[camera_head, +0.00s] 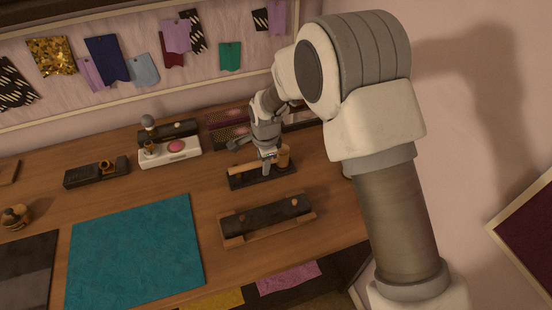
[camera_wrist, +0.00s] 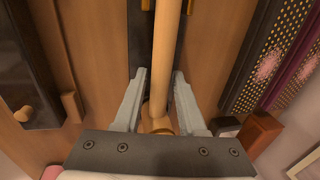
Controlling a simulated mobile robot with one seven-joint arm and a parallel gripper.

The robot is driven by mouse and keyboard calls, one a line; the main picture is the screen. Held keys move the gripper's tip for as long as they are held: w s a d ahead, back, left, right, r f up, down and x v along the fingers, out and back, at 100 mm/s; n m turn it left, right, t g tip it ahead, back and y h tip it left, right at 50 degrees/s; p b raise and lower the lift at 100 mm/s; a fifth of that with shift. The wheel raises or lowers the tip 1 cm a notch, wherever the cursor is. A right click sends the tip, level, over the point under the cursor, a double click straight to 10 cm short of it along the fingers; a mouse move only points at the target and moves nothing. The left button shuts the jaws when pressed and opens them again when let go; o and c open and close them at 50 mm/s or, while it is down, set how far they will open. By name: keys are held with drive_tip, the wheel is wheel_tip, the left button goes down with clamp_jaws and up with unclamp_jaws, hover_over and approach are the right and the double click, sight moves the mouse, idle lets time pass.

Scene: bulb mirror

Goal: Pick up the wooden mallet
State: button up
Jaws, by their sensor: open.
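The wooden mallet (camera_head: 246,167) lies on a dark block (camera_head: 275,178) on the table, its light handle pointing left and its head at the right. My gripper (camera_head: 268,164) is right above it, pointing down. In the wrist view the mallet's handle (camera_wrist: 160,75) runs between the two grey fingers of my gripper (camera_wrist: 159,90), with a gap on each side. The fingers are open, one on each side of the handle. The lower end of the mallet is partly hidden behind the gripper's body.
A dark tray with wooden ends (camera_head: 265,217) lies in front. A teal mat (camera_head: 135,252) covers the left middle. A white block with a pink top (camera_head: 170,151) stands left of my gripper. Patterned strips (camera_head: 228,133) lie behind it. Fabric samples hang on the wall board.

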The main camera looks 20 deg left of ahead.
clamp_jaws()
idle(1.4)
